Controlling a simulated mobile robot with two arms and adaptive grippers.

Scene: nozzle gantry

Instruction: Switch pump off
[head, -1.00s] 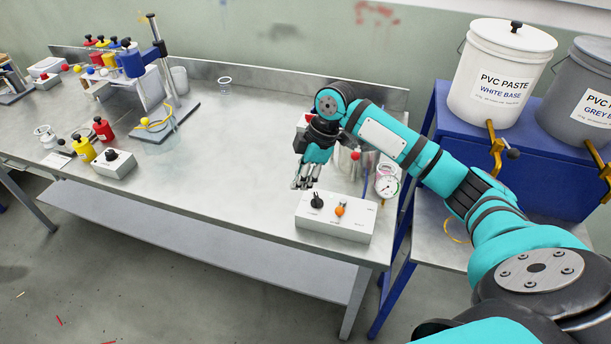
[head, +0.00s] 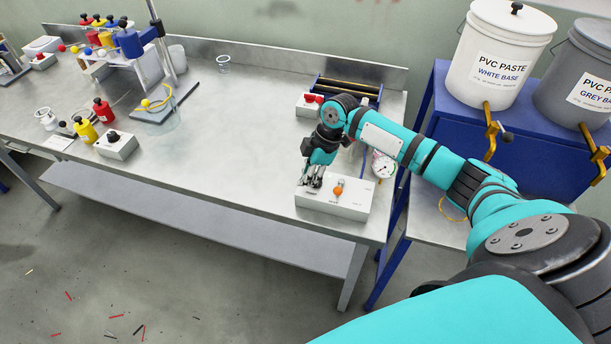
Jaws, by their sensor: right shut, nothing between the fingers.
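A white control box (head: 334,204) sits at the front right corner of the steel bench. It carries an orange knob (head: 337,190) on its top. My right gripper (head: 311,183) is shut and empty, low over the left part of this box, just left of the orange knob. The fingers cover the spot where the box's black knob is, so I cannot tell whether they touch it or how it is turned. The labels on the box are too small to read. My left gripper is not in view.
A round gauge (head: 383,165) stands behind the control box. Another box with a black knob (head: 115,145) stands at the left, near red and yellow bottles. The bench middle is clear. Paste buckets (head: 500,60) stand at right.

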